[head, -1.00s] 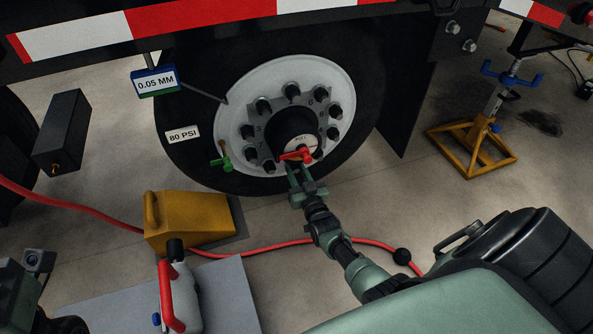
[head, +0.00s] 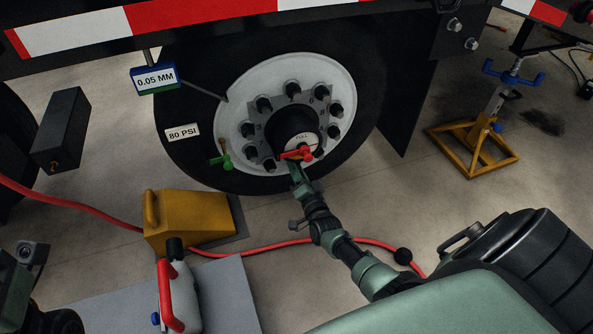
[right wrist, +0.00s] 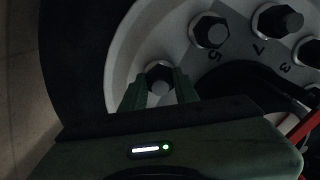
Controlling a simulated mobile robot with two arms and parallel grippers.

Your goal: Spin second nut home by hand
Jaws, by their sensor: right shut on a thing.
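The wheel has a white rim (head: 232,101) with a ring of dark nuts on studs around a black hub (head: 287,128). In the right wrist view, one nut (right wrist: 160,74) on its stud sits between the two green fingers of my right gripper (right wrist: 160,92), which are shut on it. In the head view my right gripper (head: 298,172) reaches the lower edge of the rim, just below a red-handled piece (head: 298,154) at the hub; the held nut is hidden there. Other nuts, by the numbers 5 (right wrist: 209,31) and 7, stand apart from the fingers. My left gripper does not show.
A green clip (head: 222,161) hangs at the rim's left. A yellow wheel chock (head: 190,220) and a red hose (head: 285,245) lie on the floor below the tyre.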

